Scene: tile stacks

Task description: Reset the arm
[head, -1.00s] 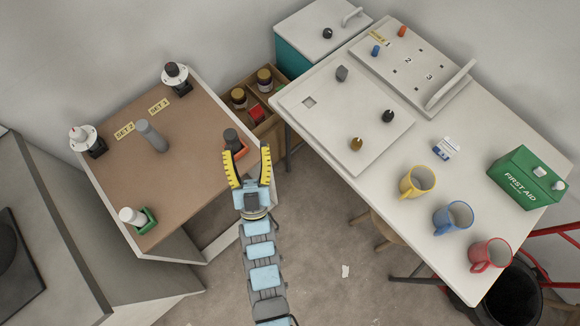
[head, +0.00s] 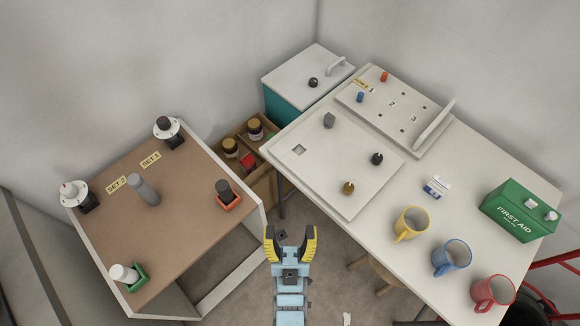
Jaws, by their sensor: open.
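My gripper (head: 290,232) has yellow and black fingers and a light blue body. It is at the lower middle of the head view, over the floor gap between the brown-topped table and the white table. The fingers are apart with nothing between them. It touches nothing that I can see. Below it in the picture, my arm runs down to the frame's bottom edge.
The brown-topped table (head: 185,205) at left bears a dark cylinder in an orange holder (head: 233,204), a grey cylinder (head: 144,189) and a green holder (head: 136,282). The white table (head: 385,237) at right bears mugs and a first aid box (head: 519,210). A shelf of jars (head: 261,183) stands behind.

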